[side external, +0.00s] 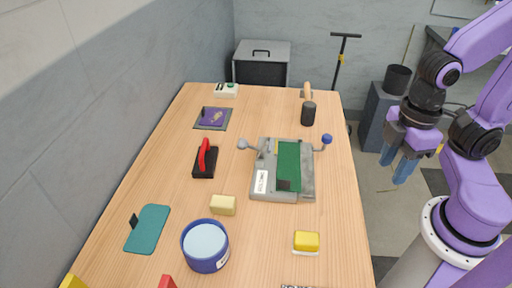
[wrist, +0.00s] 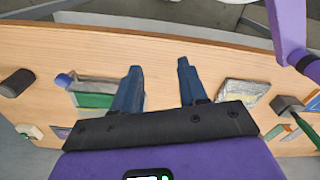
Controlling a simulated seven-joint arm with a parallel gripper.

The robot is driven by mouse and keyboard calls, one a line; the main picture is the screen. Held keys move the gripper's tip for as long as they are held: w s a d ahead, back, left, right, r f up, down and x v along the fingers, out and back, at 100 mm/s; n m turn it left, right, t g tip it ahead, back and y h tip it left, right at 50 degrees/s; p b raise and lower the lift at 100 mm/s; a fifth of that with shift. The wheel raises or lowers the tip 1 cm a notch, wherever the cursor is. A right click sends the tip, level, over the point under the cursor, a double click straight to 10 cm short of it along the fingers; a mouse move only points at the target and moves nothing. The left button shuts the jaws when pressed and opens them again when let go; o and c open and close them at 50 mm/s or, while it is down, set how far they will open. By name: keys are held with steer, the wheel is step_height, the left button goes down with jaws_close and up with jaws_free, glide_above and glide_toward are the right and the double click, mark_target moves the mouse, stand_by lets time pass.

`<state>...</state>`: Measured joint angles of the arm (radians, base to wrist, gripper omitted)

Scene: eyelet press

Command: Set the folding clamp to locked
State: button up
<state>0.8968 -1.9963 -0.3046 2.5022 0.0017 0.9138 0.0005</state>
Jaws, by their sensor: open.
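A grey fixture (side external: 265,182) with a green plate (side external: 288,160) stands mid-table, with a white label on its front left. A lever with a blue ball (side external: 327,139) sticks out at its right, and a grey knob (side external: 242,144) at its left. I take this fixture for the folding clamp; its label is too small to read and I cannot tell its lock state. In the wrist view the green part (wrist: 93,100) and blue ball (wrist: 63,80) show at left. My gripper (side external: 396,166) is open and empty, off the table's right side, apart from the fixture; it also shows in the wrist view (wrist: 160,72).
A red-handled black tool (side external: 204,160) lies left of the fixture. A yellow block (side external: 222,205), a blue tub (side external: 205,248) and a yellow-topped piece (side external: 306,242) are in front. The table's right edge strip is mostly clear.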

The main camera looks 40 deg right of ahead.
stand_by(0.4)
steer(key=shift+o, duration=1.1)
steer(key=m+t+h, duration=0.7)
steer(key=m+h, duration=0.1)
steer(key=h, duration=0.5)
glide_toward(239, 146)
steer(key=v, duration=0.3)
steer(key=s+v, duration=0.1)
steer(key=v, duration=0.1)
steer(key=shift+f, duration=0.25)
steer(key=shift+m+t+h, duration=0.3)
steer(key=shift+m+t, duration=0.1)
steer(key=shift+t, duration=0.1)
steer(key=x, duration=1.6)
steer(key=shift+w+f, duration=0.35)
steer(key=shift+f, duration=0.05)
